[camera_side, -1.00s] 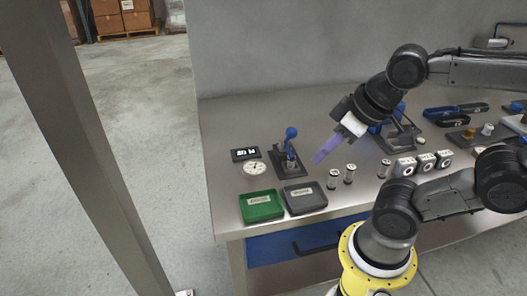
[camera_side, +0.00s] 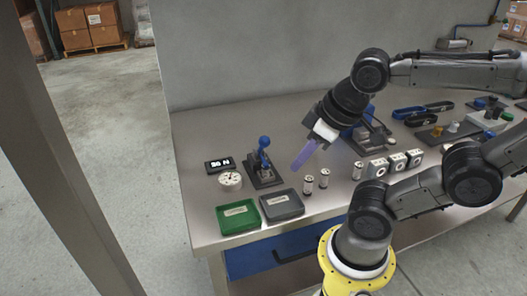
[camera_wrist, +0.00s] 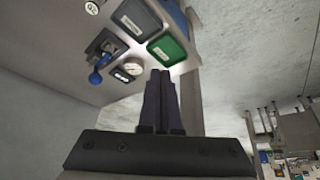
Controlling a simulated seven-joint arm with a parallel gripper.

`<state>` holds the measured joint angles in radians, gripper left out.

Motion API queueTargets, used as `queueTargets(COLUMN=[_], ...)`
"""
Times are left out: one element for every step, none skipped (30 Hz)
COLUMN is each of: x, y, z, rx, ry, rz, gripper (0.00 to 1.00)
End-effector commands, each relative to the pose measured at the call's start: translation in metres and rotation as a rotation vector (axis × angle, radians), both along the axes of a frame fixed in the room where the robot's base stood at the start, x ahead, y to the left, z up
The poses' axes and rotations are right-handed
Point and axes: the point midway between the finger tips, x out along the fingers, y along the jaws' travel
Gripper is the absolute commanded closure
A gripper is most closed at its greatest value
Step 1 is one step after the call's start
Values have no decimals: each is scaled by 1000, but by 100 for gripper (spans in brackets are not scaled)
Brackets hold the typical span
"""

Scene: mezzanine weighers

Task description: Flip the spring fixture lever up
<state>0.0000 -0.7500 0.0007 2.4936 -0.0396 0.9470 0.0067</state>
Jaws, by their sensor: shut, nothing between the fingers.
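A dark fixture (camera_side: 266,178) stands on the left part of the steel bench. Its lever has a blue ball knob (camera_side: 264,142) that stands above the base in the side view. The knob also shows at left in the wrist view (camera_wrist: 95,78). My gripper (camera_side: 296,165) has long purple fingers, shut and empty, slanting down to the left. The tips are in the air to the right of the lever, apart from it. In the wrist view the closed fingers (camera_wrist: 161,73) point toward the bench edge, right of the fixture.
A small display (camera_side: 219,164) and a round dial (camera_side: 230,181) sit left of the fixture. A green tray (camera_side: 238,228) and a grey tray (camera_side: 298,206) lie in front. Small cylinders (camera_side: 324,178) stand right of the fingers. Another fixture (camera_side: 373,139) with blue parts is behind my wrist.

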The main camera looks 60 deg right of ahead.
Motion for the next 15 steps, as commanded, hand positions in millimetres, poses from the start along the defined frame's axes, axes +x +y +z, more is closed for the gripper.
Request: queueTargets(x=[-2, -5, -7, -9, -10, -10, -10, -9, -7, -4, -1, 3, 8, 12, 19], y=[-7, -13, -21, -28, -34, -42, -48, -53, -60, -64, -68, -72, -74, -76, -77], z=[1, -1, -4, -8, -12, -16, -20, -23, -26, -28, -30, -33, -35, -36, -38], rx=[-36, -65, -112, -151, -195, -259, -308, -357, -423, -474, -524, -595, -647, -702, -777], ry=[24, 53, 103, 151, 203, 277, 330, 381, 446, 492, 536, 590, 629, 666, 710], rz=[3, 4, 11, 24, 43, 73, 99, 126, 164, 193, 224, 266, 299, 331, 377], gripper=[100, 100, 100, 100, 100, 100, 100, 100, 100, 100, 100, 100, 100, 100, 100])
